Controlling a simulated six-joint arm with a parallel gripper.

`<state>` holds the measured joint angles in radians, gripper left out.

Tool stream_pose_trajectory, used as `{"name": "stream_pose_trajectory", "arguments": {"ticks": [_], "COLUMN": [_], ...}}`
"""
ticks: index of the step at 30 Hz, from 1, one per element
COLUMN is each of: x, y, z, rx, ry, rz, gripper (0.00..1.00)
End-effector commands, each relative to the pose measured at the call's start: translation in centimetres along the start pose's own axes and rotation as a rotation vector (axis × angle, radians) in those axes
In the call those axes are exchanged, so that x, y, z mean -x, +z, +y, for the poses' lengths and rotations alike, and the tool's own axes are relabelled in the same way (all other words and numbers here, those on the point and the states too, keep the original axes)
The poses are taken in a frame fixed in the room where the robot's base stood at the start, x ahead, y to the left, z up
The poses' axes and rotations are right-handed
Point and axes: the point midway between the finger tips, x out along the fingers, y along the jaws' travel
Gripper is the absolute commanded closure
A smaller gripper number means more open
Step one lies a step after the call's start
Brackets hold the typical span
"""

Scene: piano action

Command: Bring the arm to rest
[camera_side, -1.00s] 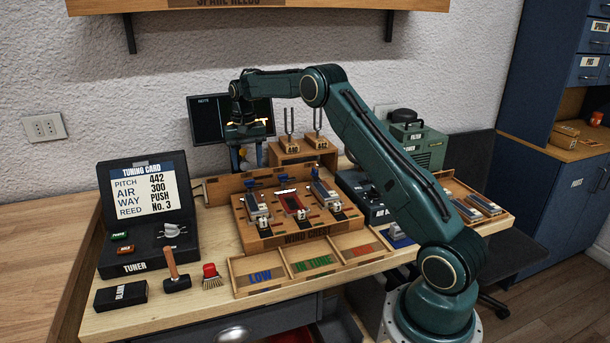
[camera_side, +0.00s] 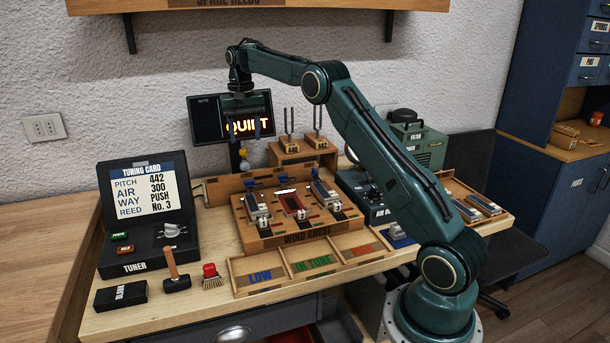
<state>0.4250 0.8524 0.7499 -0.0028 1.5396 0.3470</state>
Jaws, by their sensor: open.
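My gripper (camera_side: 240,112) hangs from the raised arm in front of the dark display (camera_side: 205,118) behind the bench. It points down and is open, with nothing seen between its fingers. It is above and behind the wooden wind chest (camera_side: 290,238), apart from it. The display shows the lit word "QUIET", partly covered by the gripper.
Two tuning forks (camera_side: 289,124) stand on a wooden block right of the gripper. The tuner (camera_side: 135,266) with its tuning card is at left. A sorting tray (camera_side: 282,286), hammer (camera_side: 176,283) and brush (camera_side: 212,280) lie in front. A shelf (camera_side: 260,5) hangs above.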

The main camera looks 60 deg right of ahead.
Motion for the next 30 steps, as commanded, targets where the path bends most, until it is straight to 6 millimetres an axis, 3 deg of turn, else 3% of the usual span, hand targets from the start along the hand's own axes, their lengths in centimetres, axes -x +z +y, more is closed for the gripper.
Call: {"name": "stream_pose_trajectory", "arguments": {"ticks": [8,14,30], "x": [0.8,3.1,10.5], "y": [0.6,2.6,13.3], "z": [-0.3,-1.1,-2.3], "rx": [0.013,0.056,0.243], "ry": [-0.003,-0.013,-0.055], "rz": [0.009,0.035,0.147], "gripper": [0.47,0.47,0.47]}}
